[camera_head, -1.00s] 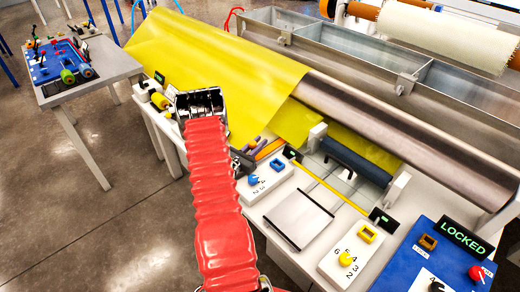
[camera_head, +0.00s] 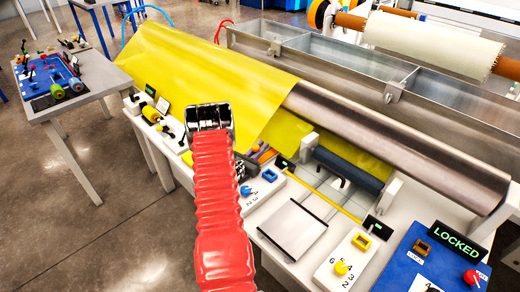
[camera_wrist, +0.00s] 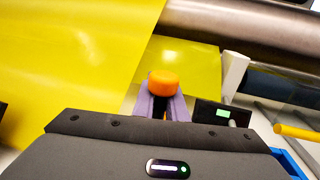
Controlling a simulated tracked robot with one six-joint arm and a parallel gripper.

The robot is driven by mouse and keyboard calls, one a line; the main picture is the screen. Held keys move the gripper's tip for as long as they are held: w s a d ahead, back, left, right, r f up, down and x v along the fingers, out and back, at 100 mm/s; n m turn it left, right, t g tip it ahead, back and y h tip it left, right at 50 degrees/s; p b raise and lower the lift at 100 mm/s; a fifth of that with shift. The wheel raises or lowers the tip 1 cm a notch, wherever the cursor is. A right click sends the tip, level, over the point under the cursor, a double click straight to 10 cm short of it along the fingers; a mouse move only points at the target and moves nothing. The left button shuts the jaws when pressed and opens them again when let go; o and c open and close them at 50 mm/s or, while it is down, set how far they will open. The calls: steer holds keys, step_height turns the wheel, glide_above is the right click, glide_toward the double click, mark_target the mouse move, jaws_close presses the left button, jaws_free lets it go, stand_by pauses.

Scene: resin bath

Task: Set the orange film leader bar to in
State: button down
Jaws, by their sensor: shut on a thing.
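The orange film leader bar (camera_wrist: 163,83) shows its rounded orange end in the wrist view, between the two purple fingertips of my gripper (camera_wrist: 162,100). My gripper is shut on it. The rest of the bar is hidden behind that end and the fingers. In the head view a small piece of orange (camera_head: 264,154) shows right of my black wrist, beside the yellow film sheet. My arm covers part of that area, and the fingers are mostly hidden there. I cannot read any in or out mark by the bar.
The yellow film (camera_head: 200,70) hangs just behind my gripper, over a metal roller (camera_head: 400,135). A yellow rod (camera_head: 310,195) and a white panel with a blue knob (camera_head: 260,190) lie to the right. A blue panel has a LOCKED display (camera_head: 461,241).

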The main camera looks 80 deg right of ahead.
steer(key=c, duration=1.8)
jaws_free()
steer(key=shift+w+d+r, duration=0.15)
steer(key=shift+d+r, duration=0.05)
steer(key=shift+c, duration=0.2)
steer(key=shift+o, duration=0.2)
step_height(320, 180, up, 10)
steer(key=shift+f, duration=0.15)
steer(key=shift+a, duration=0.1)
